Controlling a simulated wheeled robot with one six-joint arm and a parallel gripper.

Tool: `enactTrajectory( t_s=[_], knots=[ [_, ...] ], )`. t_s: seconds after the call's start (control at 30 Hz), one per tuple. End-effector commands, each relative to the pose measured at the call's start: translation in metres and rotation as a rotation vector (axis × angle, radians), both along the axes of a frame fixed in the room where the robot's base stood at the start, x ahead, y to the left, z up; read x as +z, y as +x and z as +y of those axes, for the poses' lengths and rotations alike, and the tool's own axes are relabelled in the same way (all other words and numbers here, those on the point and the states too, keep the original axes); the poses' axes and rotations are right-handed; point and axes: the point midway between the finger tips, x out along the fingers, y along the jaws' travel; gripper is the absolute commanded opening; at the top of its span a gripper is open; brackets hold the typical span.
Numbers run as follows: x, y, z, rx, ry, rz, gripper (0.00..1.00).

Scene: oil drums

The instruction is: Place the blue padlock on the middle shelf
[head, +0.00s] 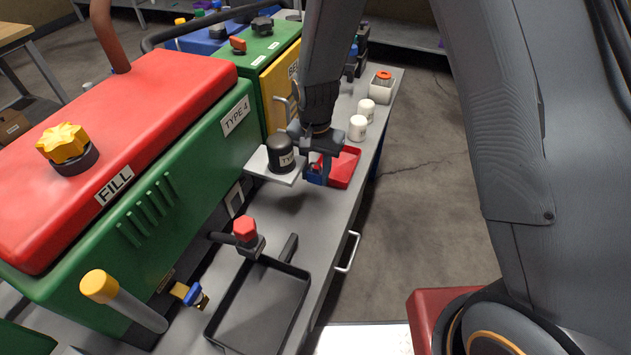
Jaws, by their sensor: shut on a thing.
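My gripper (320,170) points down over the grey bench, past the small ledge with the black canister. Its jaws are shut around a small blue thing, which I take to be the blue padlock (315,178). Much of it is hidden by the fingers, and its shackle cannot be made out. It is close to a red tray (345,168); whether they touch cannot be told. No middle shelf can be clearly identified in this view.
A black canister (281,154) stands on a light ledge left of my gripper. White containers (358,128) stand beyond it. A green and red machine (120,140) fills the left. A black tray (258,310) and red-topped valve (246,232) are nearer. Floor at right is clear.

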Motion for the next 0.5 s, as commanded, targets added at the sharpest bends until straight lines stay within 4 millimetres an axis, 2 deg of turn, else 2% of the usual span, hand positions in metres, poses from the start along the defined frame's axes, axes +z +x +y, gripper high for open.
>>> enactTrajectory(
  t_s=[0.3, 0.5],
  knots=[
    [-0.037, -0.001, -0.001, -0.001, -0.001, 0.003, 0.08],
    [-0.042, 0.0, -0.001, -0.001, 0.0, 0.0, 0.08]
  ],
)
